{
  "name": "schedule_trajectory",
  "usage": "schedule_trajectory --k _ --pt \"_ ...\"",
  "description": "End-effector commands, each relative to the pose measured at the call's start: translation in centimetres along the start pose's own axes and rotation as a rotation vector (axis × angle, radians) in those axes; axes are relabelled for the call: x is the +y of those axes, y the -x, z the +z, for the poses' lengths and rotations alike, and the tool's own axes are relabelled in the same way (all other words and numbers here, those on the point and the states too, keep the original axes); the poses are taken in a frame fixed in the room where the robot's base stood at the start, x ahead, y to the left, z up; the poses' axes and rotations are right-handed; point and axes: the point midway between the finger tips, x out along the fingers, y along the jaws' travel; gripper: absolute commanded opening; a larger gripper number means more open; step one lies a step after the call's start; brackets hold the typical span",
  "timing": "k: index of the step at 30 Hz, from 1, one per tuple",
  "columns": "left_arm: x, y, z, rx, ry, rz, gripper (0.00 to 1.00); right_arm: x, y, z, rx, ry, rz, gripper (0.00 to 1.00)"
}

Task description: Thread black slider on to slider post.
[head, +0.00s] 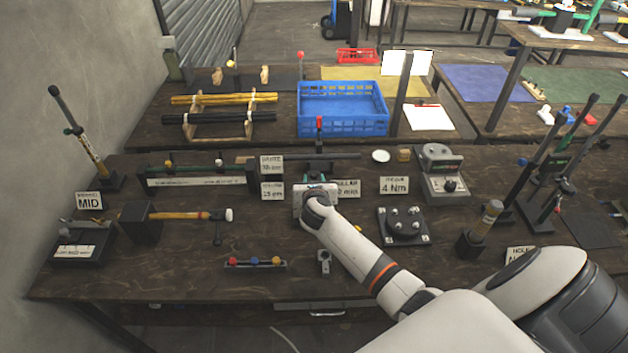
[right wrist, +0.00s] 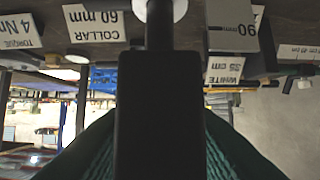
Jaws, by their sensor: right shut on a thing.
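My right gripper (head: 317,180) is at the middle of the bench, its tips mostly hidden behind my own wrist in the head view. In the right wrist view its green fingers close on the sides of a black block (right wrist: 160,115), which appears to be the black slider. A narrower dark shaft (right wrist: 160,28) meets the block's upper edge in that picture, with a white round piece beyond it. I cannot tell whether this shaft is the slider post or whether the block is around it. My left gripper is not in view.
A black round fixture (head: 404,226) is to the right, a hammer (head: 185,215) to the left. A blue crate (head: 343,123) is behind.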

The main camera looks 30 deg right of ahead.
Motion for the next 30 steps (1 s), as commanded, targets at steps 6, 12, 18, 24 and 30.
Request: schedule_trajectory --k 6,12,18,24,30 --pt "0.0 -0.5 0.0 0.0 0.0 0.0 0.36 0.0 -0.3 0.6 0.001 0.001 0.0 0.12" --pt "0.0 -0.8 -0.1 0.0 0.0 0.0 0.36 0.0 -0.5 1.0 0.001 0.001 0.0 0.12" --pt "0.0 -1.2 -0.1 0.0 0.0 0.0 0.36 0.0 -0.7 1.5 0.001 0.001 0.0 0.12" --pt "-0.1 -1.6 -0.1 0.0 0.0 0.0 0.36 0.0 -0.8 1.9 0.001 0.0 0.0 0.12" --pt "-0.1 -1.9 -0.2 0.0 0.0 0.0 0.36 0.0 -1.0 2.4 0.001 0.0 0.0 0.12"
